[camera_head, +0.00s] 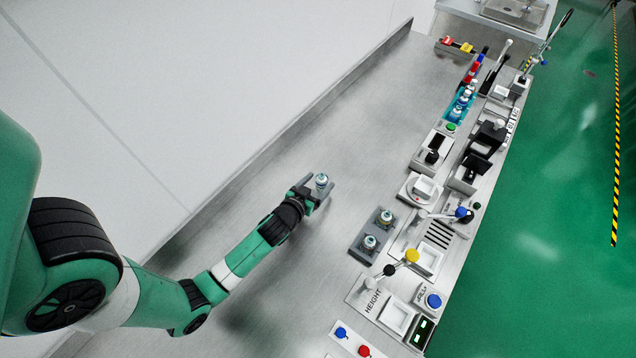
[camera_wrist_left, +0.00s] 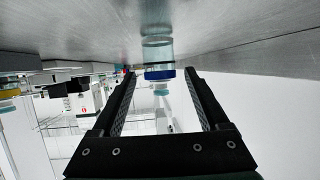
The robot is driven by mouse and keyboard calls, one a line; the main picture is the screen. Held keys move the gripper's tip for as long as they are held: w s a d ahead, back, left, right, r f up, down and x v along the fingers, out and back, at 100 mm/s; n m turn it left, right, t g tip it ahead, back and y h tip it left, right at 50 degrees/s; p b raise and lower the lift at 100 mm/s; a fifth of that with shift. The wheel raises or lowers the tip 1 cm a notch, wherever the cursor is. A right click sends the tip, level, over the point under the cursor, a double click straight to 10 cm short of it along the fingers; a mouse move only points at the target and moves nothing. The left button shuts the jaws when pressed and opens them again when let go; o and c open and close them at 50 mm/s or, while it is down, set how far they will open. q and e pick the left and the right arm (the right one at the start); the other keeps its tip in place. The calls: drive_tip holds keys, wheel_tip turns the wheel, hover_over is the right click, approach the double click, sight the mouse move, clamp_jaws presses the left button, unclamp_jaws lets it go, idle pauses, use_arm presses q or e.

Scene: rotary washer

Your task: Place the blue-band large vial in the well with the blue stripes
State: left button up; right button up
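A vial with a blue band (camera_wrist_left: 160,74) stands on the metal bench, shown upside down in the left wrist view. It also shows from above in the head view (camera_head: 321,181). My left gripper (camera_head: 319,190) is at this vial. In the left wrist view its two fingers (camera_wrist_left: 160,73) are apart, one on each side of the vial, with gaps showing, so it is open. A grey rack (camera_head: 358,250) to the right holds two other vials (camera_head: 386,217) (camera_head: 370,242). I cannot make out a blue-striped well. My right gripper is not in view.
A device panel (camera_head: 410,310) with knobs and buttons runs along the bench's right side. A teal rack (camera_head: 451,115) with several vials stands farther back. A wall (camera_head: 300,118) borders the bench on the left. The bench between gripper and teal rack is clear.

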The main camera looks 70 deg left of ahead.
use_arm(q)
drive_tip(key=shift+r, duration=0.1)
drive_tip(key=shift+s+d+r, duration=0.1)
drive_tip(key=shift+r, duration=0.05)
drive_tip(key=v, duration=1.1)
drive_tip(key=shift+s+d+r+p, duration=0.15)
drive_tip(key=shift+s+p, duration=0.15)
drive_tip(key=shift+p, duration=0.1)
